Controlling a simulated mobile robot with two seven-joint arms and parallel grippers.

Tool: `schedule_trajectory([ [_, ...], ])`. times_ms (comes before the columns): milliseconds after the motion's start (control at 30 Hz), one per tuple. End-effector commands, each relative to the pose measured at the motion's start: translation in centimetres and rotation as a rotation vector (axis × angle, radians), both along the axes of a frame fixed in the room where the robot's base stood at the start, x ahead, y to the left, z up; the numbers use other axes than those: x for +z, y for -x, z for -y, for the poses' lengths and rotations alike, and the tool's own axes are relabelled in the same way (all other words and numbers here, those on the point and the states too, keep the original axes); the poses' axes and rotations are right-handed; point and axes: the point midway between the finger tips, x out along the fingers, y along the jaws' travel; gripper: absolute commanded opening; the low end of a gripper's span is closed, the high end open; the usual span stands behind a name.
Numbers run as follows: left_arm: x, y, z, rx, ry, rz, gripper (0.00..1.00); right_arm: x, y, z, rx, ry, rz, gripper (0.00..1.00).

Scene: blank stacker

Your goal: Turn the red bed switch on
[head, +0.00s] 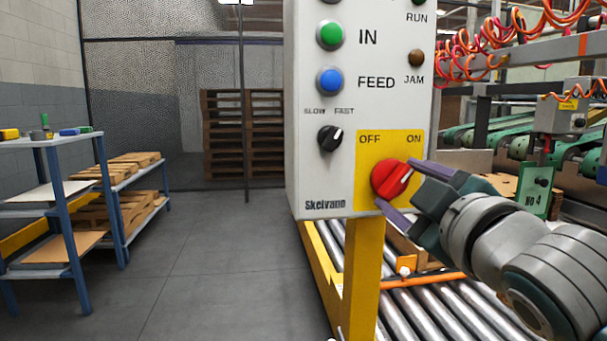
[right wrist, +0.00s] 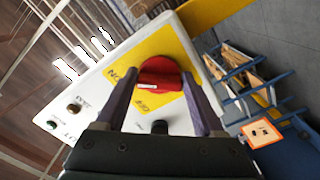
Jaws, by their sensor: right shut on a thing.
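The red bed switch (head: 390,179) is a round knob on a yellow plate (head: 368,150) at the lower right of the white control panel. OFF is printed at the plate's upper left and ON at its upper right. In the head view the knob's white mark slants up and right, toward the ON side. My right gripper (head: 394,185) comes in from the right, its purple fingers on either side of the knob and shut on it. The right wrist view shows the knob (right wrist: 162,72) between the fingers (right wrist: 156,88). My left gripper is not in view.
The panel (head: 312,180) also carries a green IN button (head: 331,34), a blue FEED button (head: 330,81) and a black SLOW/FAST knob (head: 330,138). A roller conveyor (head: 430,305) runs below. Blue shelving (head: 60,190) stands left; the floor between is clear.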

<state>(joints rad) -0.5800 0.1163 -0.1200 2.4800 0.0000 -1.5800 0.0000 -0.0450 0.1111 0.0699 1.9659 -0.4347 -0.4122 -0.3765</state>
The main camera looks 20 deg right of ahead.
Motion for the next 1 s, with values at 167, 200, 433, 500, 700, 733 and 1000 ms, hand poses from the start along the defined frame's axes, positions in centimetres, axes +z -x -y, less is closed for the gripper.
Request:
schedule_trajectory([
  [167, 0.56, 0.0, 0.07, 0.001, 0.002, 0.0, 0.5, -0.02, 0.0, -0.02, 0.0, -0.075, 0.015, 0.14],
  [200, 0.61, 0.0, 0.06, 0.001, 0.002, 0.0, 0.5, -0.04, -0.01, -0.03, -0.001, -0.086, 0.019, 0.14],
  [433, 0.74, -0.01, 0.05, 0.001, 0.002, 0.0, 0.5, -0.07, -0.01, -0.05, 0.001, -0.119, 0.028, 0.14],
  [500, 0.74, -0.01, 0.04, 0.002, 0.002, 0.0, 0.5, -0.08, -0.01, -0.06, 0.001, -0.123, 0.029, 0.14],
  [700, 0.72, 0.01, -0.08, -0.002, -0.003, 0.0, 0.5, -0.09, -0.03, -0.06, 0.001, -0.125, 0.029, 0.14],
  [733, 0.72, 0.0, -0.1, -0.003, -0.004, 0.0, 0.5, -0.09, -0.03, -0.06, 0.001, -0.125, 0.029, 0.14],
  [1000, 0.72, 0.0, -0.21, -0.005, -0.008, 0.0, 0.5, -0.08, -0.02, -0.06, 0.001, -0.124, 0.029, 0.9],
])
